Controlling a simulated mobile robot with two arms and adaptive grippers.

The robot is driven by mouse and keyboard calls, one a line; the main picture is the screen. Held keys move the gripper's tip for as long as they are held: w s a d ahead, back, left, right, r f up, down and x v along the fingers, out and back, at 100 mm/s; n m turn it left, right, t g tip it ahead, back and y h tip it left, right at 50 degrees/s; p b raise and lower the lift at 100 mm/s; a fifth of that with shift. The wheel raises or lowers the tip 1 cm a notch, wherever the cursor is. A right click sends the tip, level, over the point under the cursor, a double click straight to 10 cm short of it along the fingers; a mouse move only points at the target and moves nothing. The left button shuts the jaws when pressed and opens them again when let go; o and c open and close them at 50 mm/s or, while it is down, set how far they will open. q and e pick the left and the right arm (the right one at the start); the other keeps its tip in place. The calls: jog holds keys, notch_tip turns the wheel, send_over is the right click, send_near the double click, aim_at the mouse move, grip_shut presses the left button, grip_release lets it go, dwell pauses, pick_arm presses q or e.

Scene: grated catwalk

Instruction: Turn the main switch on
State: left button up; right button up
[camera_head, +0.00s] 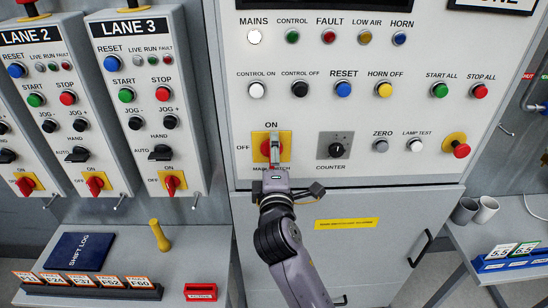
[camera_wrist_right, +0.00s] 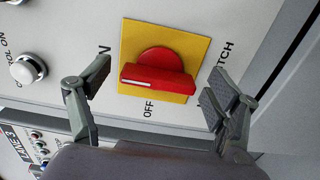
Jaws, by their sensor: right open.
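The main switch is a red rotary handle on a yellow plate (camera_head: 259,138), low on the big grey panel in the head view. In the right wrist view its handle (camera_wrist_right: 158,77) has a white mark at the end toward the ON label, and the handle lies along the line from ON to MAIN SWITCH. My right gripper (camera_wrist_right: 157,87) is open, its fingers spread beyond the two ends of the handle, with no clear contact. In the head view the right gripper (camera_head: 275,172) is in front of the switch and hides part of it. My left gripper is not in view.
The MAINS lamp (camera_head: 254,37) glows white. The counter knob (camera_head: 336,150) and the red emergency button (camera_head: 461,150) are to the right of the switch. Cups (camera_head: 485,209) stand at right.

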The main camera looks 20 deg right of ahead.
jog(key=v, duration=1.2)
